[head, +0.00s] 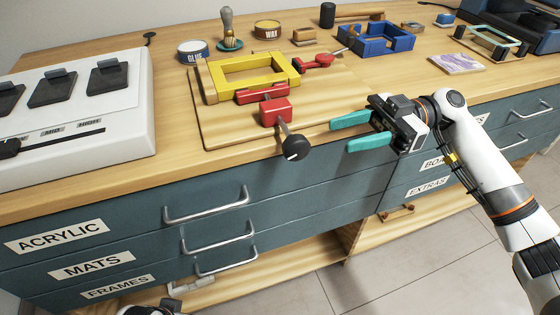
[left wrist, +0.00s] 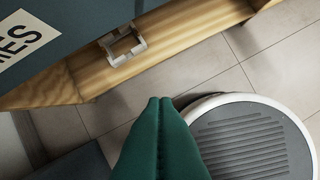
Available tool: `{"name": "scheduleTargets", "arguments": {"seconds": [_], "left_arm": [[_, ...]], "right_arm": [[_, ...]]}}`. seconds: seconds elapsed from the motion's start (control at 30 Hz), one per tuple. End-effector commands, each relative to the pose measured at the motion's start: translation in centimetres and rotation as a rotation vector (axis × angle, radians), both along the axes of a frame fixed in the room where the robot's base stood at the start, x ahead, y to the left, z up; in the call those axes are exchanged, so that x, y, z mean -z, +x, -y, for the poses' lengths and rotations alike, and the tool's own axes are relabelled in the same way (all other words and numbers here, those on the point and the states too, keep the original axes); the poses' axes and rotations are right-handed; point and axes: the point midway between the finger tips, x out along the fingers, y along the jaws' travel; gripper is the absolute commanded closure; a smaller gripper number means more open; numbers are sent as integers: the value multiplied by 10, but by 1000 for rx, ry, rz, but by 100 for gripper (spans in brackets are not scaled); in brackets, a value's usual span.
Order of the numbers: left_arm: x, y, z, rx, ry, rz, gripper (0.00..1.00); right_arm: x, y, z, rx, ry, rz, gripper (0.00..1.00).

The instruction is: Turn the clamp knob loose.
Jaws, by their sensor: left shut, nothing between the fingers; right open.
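The black clamp knob (head: 295,147) sticks out past the front edge of the bench, on the end of a short shaft from the red clamp (head: 276,111). The clamp sits at the front of a wooden board, below a yellow frame (head: 255,72). My right gripper (head: 341,136) is open and empty. Its teal fingers point left toward the knob, with a gap between them and it. My left gripper shows in the left wrist view (left wrist: 161,101), shut and empty, low in front of the drawers and away from the knob.
A white panel with dark switches (head: 52,88) stands at the left. Blue frame parts (head: 376,38) and a purple-white card (head: 457,64) lie to the right. Drawer handles (head: 206,205) stick out below the bench. A round grey-topped object (left wrist: 253,140) stands on the floor.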

Motion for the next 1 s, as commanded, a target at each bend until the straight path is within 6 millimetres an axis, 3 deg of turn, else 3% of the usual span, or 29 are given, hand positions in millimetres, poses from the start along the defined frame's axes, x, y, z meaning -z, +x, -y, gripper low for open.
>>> {"name": "scheduleTargets", "arguments": {"seconds": [0.6,1.0], "left_arm": [[17,4,1,1,1,-8,100],[21,4,1,1,1,-13,100]], "right_arm": [[-1,-32,-99,-1,-2,0,56],[0,-36,-111,1,-2,-2,56]]}}
